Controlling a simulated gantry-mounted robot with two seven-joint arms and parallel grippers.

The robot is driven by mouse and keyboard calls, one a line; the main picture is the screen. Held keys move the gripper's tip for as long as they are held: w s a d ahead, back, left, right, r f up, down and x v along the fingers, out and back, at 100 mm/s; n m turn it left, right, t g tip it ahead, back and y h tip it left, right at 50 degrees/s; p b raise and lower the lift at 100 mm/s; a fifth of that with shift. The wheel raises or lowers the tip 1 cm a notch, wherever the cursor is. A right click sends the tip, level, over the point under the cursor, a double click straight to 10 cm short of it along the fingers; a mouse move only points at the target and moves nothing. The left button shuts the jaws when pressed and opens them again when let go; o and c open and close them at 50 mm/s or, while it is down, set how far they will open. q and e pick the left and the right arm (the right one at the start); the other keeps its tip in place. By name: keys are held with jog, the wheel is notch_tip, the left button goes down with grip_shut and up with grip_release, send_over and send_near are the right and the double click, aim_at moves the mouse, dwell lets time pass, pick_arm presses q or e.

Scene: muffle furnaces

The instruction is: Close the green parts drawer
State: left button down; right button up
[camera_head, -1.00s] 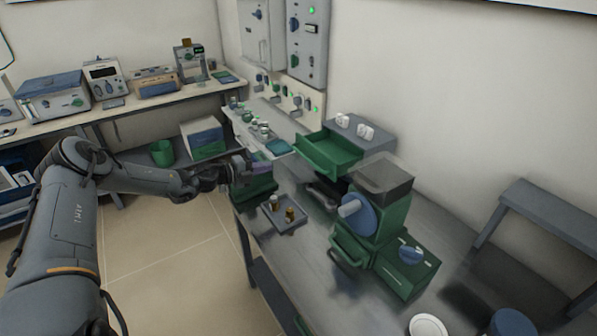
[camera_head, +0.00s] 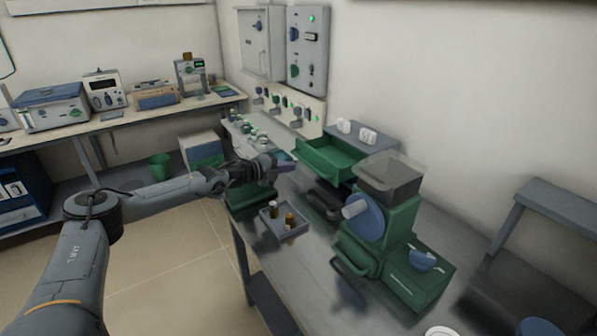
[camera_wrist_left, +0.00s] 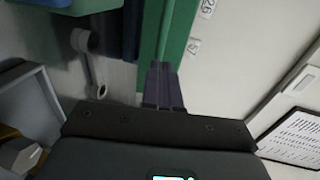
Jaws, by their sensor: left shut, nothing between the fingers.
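The green parts drawer (camera_head: 328,162) stands pulled out of its grey cabinet (camera_head: 372,139) on the workbench in the head view. My left gripper (camera_head: 286,164) is shut and empty, just left of the drawer's front end. In the left wrist view its dark fingertips (camera_wrist_left: 162,72) point at a green panel that looks like the drawer (camera_wrist_left: 178,40); whether they touch it I cannot tell. My right gripper is not in view.
A grey tray (camera_head: 284,224) with small bottles lies in front of the drawer. A green machine with a blue wheel (camera_head: 365,217) stands to its right. Bare bench shows between tray and machine.

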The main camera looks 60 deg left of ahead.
aim_at(306, 164)
pick_arm(q)
jog(key=shift+w+d+f+b, duration=0.1)
jog(key=shift+w+f+b, duration=0.1)
jog(key=shift+w, duration=0.5)
jog(key=shift+w+d+f+b, duration=0.1)
jog(key=shift+w+b, duration=0.1)
jog(key=shift+w, duration=0.5)
jog(key=shift+w+f, duration=0.15)
jog(key=shift+w, duration=0.6)
